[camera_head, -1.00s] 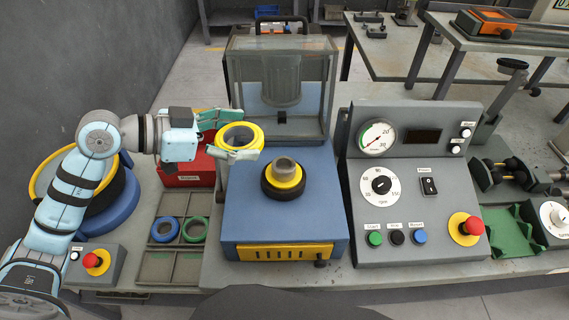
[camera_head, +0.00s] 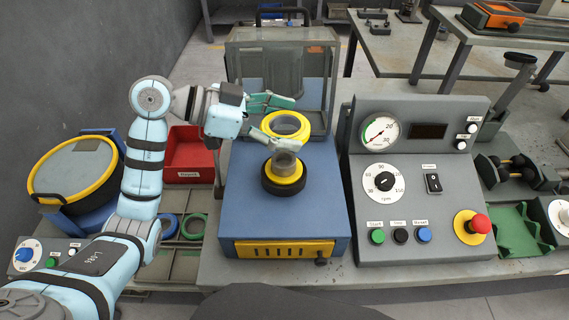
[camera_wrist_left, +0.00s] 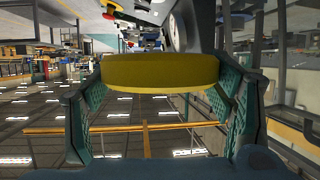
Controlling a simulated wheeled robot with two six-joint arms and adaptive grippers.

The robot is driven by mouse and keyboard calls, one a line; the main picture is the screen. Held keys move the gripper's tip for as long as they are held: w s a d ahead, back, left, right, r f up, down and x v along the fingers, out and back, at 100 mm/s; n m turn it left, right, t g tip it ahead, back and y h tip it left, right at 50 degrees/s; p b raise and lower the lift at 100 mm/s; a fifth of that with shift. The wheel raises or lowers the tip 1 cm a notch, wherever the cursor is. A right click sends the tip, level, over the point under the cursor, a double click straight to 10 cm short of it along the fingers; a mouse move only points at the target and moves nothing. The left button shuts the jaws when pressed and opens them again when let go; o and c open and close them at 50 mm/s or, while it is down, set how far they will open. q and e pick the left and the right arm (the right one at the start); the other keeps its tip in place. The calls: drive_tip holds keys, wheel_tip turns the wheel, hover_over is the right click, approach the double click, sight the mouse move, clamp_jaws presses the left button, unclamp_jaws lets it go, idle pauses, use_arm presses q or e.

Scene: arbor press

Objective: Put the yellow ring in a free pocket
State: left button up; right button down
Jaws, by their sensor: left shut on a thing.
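The yellow ring (camera_head: 286,125) is held in my left gripper (camera_head: 284,122), whose green-padded fingers are shut on its two sides. In the head view the ring appears over the grey post (camera_head: 284,163) on the blue machine; I cannot tell the height between them. The left wrist view shows the yellow ring (camera_wrist_left: 160,71) between the finger pads. The pocket tray (camera_head: 172,266) is at the lower left, partly behind my left arm. A blue ring (camera_head: 169,226) and a green ring (camera_head: 194,226) lie in its pockets. My right gripper is not in view.
A yellow-and-black ring (camera_head: 283,180) surrounds the base of the post. A clear guard (camera_head: 280,45) stands behind it. A red bin (camera_head: 190,158) is left of the blue machine (camera_head: 245,215). A grey control panel (camera_head: 420,190) stands to the right.

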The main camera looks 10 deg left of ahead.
sight(281, 159)
use_arm(q)
wheel_tip(281, 159, down, 6)
drive_tip(key=shift+a+f+b, duration=0.1)
drive_tip(key=shift+b, duration=0.4)
wheel_tip(281, 159, down, 2)
drive_tip(key=shift+f+p, duration=0.25)
drive_tip(key=shift+p, duration=0.4)
drive_tip(key=shift+f, duration=0.3)
drive_tip(key=shift+f, duration=0.1)
drive_tip(key=o, duration=1.3)
